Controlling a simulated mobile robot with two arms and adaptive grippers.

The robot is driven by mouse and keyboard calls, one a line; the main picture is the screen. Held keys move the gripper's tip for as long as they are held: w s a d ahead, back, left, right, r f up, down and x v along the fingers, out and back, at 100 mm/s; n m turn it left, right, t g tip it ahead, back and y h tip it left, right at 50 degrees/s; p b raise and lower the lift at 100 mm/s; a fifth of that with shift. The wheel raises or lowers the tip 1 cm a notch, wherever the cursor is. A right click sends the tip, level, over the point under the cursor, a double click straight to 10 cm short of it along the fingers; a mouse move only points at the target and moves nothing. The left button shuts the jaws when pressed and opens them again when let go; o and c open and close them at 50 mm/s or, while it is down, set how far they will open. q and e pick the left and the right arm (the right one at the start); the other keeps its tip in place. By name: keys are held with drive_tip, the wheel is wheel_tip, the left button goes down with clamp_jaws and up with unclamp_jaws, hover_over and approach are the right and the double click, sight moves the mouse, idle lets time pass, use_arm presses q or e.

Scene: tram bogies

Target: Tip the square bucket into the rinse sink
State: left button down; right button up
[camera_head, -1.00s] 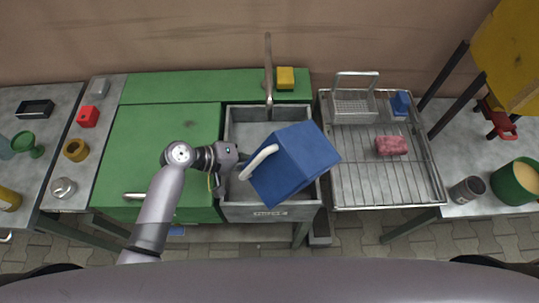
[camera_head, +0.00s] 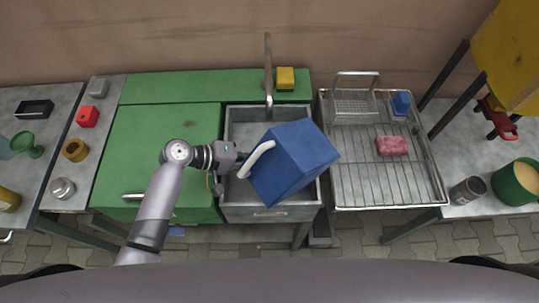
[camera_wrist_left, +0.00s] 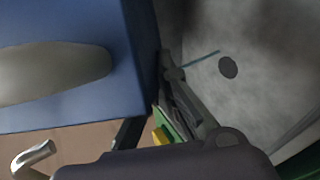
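The blue square bucket (camera_head: 290,165) hangs tilted over the grey rinse sink (camera_head: 233,133), covering its middle and right part. Its opening is not visible. Its pale curved handle (camera_head: 258,158) faces my left gripper (camera_head: 241,160), which appears shut on it, though the bucket and handle partly hide the fingertips. In the left wrist view the bucket's blue wall (camera_wrist_left: 70,22) fills the left side, close to the fingers (camera_wrist_left: 178,105). The sink floor with its round dark drain (camera_wrist_left: 228,67) shows beyond. My right gripper is not in view.
A tap (camera_head: 268,75) stands behind the sink, with a yellow sponge (camera_head: 286,78) beside it. A wire rack (camera_head: 365,180) to the right holds a pink sponge (camera_head: 392,146) and a basket (camera_head: 354,105). The green counter (camera_head: 150,140) on the left is clear.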

use_arm(q)
drive_tip(key=shift+w+r+n+g+h, duration=0.1)
drive_tip(key=shift+w+n+g+h, duration=0.05)
drive_tip(key=shift+n+g+h, duration=0.2)
idle(2.1)
